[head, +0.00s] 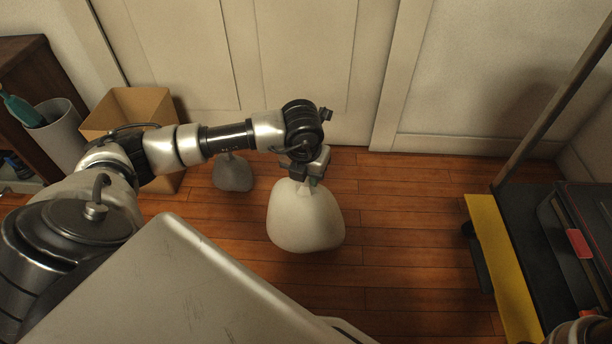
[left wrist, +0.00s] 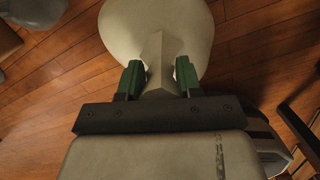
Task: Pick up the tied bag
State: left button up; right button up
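A plump off-white tied bag (head: 305,218) is in the middle of the head view, its gathered neck at the top. My left gripper (head: 307,180) points down at this neck from above. In the left wrist view, the green fingers (left wrist: 161,80) stand on both sides of the bag's neck and appear shut against it. The bag's pale body (left wrist: 157,28) spreads beyond the fingertips. I cannot tell clearly whether the bag's underside touches the floor. My right gripper is not in view.
A smaller grey bag (head: 233,176) sits on the wooden floor behind, partly under my left arm. An open cardboard box (head: 130,108) and a grey bin (head: 57,135) stand at the left. A yellow-edged dark platform (head: 500,262) is at the right. Floor between is clear.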

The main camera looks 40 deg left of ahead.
pick_arm(q)
grip_shut()
dwell(1.1)
